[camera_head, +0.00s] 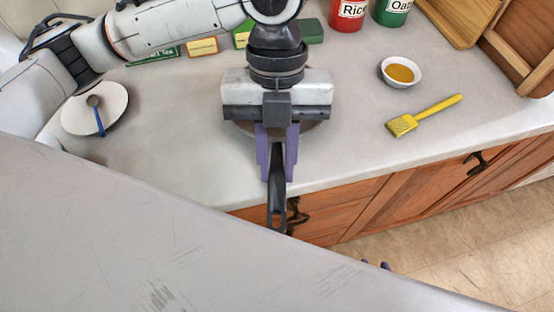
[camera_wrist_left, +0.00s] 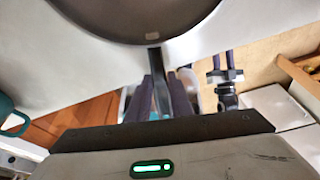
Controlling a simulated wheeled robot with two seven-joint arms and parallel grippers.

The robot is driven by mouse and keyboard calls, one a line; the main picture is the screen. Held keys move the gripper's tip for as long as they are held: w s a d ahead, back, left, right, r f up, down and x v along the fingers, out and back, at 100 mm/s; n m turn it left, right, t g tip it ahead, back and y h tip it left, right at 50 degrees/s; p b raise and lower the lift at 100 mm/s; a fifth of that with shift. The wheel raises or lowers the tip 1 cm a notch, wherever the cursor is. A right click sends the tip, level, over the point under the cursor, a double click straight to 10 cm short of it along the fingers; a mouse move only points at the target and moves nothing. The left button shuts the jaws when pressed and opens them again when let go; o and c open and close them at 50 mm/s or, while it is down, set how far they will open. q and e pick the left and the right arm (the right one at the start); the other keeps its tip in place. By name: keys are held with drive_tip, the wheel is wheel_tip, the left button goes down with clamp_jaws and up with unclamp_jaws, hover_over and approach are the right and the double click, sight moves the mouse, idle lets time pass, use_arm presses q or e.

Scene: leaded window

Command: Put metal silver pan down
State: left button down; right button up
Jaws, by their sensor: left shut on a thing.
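The pan shows in the head view as a dark handle (camera_head: 277,205) pointing toward me past the counter's front edge. Its round body is mostly hidden under my left gripper (camera_head: 277,172). In the left wrist view the dark round pan (camera_wrist_left: 135,18) is at the top, over the pale counter, its handle running down between the fingers of my left gripper (camera_wrist_left: 168,95). That gripper is shut on the handle. I cannot tell whether the pan touches the counter. My right gripper (camera_wrist_left: 226,74) is empty, its purple fingers apart, off the counter; only its fingertips (camera_head: 376,265) show in the head view.
On the counter (camera_head: 340,150) are a yellow brush (camera_head: 424,115), a white bowl (camera_head: 400,72) of orange-brown contents, and a white plate (camera_head: 80,117) with a blue-handled spoon (camera_head: 98,118). Red (camera_head: 348,14) and green (camera_head: 391,11) canisters stand at the back. Clear counter lies around the pan.

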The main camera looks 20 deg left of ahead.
sight(277, 149)
use_arm(q)
drive_tip(key=shift+f, duration=0.25)
drive_tip(key=c, duration=1.6)
unclamp_jaws()
drive_tip(key=shift+r, duration=0.1)
drive_tip(key=v, duration=1.2)
drive_tip(key=shift+p, duration=0.3)
